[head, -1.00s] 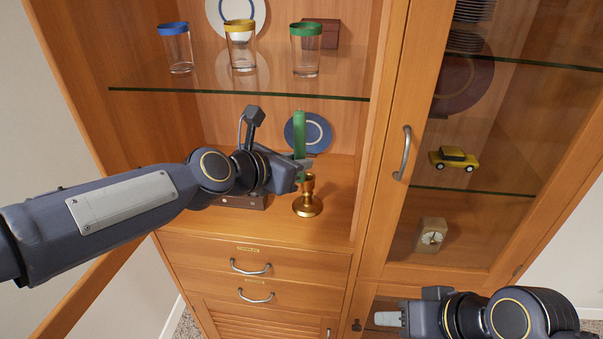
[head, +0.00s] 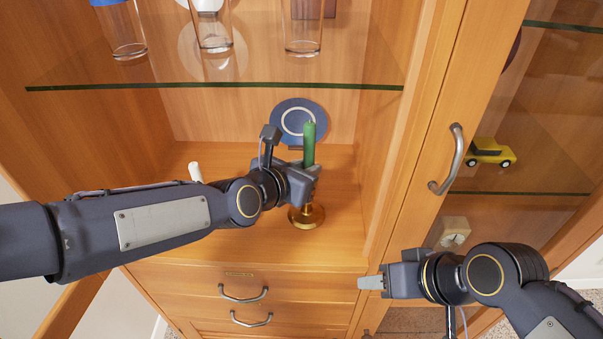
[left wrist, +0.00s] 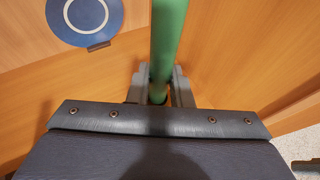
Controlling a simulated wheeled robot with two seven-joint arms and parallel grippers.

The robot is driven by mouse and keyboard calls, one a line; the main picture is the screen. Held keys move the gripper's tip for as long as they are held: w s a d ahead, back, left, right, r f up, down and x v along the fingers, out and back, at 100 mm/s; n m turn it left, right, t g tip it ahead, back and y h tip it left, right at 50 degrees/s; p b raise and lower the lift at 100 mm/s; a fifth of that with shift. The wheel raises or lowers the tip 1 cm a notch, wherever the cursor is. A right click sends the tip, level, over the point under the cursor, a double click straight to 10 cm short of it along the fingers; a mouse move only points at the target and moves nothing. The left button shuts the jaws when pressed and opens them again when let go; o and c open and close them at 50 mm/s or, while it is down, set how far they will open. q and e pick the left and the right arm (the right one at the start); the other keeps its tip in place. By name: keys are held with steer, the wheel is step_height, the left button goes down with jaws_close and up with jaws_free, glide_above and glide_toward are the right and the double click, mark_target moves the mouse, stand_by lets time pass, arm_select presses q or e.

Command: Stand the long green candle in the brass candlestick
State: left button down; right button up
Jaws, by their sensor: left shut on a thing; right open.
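The long green candle (head: 309,142) stands upright in my left gripper (head: 308,178), inside the cabinet. In the left wrist view the candle (left wrist: 168,40) runs between the two fingers of my left gripper (left wrist: 160,88), which are shut on it. The brass candlestick (head: 306,217) stands on the cabinet's lower surface directly below that gripper. The gripper hides the candlestick's cup and the candle's lower end, so I cannot tell whether the candle sits in it. My right gripper (head: 370,282) is open and empty in front of the drawers.
A blue plate (head: 298,120) stands behind the candle. A white candle-like thing (head: 195,172) shows behind my left arm. A glass shelf (head: 215,86) with several glasses is above. The cabinet's upright post (head: 395,150) is close on the right, beside a handled glass door.

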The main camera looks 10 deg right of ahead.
arm_select(q)
step_height(320, 180, down, 2)
steer(key=shift+w+f+b, duration=0.15)
steer(key=shift+f+b, duration=0.05)
steer(key=shift+b, duration=0.1)
steer(key=shift+a, duration=0.15)
steer(key=shift+r, duration=0.15)
steer(key=c, duration=1.8)
jaws_free()
steer(key=shift+f, duration=0.2)
steer(key=o, duration=0.5)
arm_select(e)
steer(key=shift+x, duration=0.85)
arm_select(q)
steer(key=shift+r, duration=0.1)
arm_select(e)
steer(key=shift+s, duration=0.1)
